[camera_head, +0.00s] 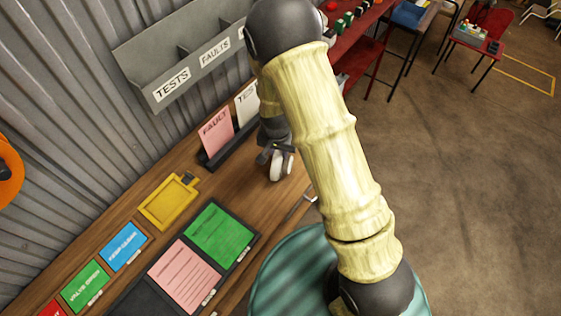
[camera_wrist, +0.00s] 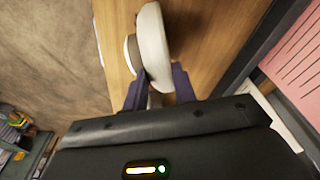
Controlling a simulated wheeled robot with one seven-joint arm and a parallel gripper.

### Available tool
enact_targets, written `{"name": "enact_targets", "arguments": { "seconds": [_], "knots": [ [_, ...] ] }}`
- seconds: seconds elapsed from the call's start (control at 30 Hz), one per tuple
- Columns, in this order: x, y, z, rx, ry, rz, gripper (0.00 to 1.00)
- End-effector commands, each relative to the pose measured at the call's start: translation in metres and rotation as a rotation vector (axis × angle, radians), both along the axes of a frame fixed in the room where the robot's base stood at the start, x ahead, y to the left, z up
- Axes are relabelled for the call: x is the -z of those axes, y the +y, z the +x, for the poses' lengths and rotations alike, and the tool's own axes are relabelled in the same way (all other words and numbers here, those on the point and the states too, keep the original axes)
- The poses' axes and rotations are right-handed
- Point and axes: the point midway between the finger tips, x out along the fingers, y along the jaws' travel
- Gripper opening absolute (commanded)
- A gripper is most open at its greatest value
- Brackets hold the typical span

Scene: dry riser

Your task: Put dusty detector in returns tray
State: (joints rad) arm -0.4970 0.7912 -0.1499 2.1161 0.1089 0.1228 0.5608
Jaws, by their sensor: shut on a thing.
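The detector, a round off-white disc, is in my gripper (camera_head: 272,155) above the wooden bench. It shows in the head view (camera_head: 277,168) and, edge-on between the fingers, in the wrist view (camera_wrist: 153,47). Its side face looks brownish grey. My gripper also shows in the wrist view (camera_wrist: 157,92), shut on the detector. No tray with a readable returns label is in view. A grey wall tray (camera_head: 150,60) has sections marked TESTS and FAULTS; my arm hides its right end. A shallow yellow tray (camera_head: 168,203) lies on the bench.
A dark holder (camera_head: 218,155) with pink and white cards stands close left of my gripper. Green (camera_head: 219,233) and pink (camera_head: 185,276) sheets lie in a dark board. Small coloured label cards line the bench (camera_head: 124,246). A red rack (camera_head: 362,60) stands beyond; open floor lies right.

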Motion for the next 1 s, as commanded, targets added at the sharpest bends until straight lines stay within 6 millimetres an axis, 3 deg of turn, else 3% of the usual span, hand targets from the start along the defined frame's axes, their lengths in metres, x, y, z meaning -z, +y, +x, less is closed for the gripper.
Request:
{"name": "enact_targets", "arguments": {
  "seconds": [0.27,0.43,1.0],
  "knots": [
    [-0.002,0.002,0.0,-0.003,-0.001,0.0,0.0],
    [-0.013,0.002,0.001,-0.003,-0.004,0.002,0.0],
    [-0.096,0.001,0.001,0.001,-0.003,0.002,0.0]
  ]
}}
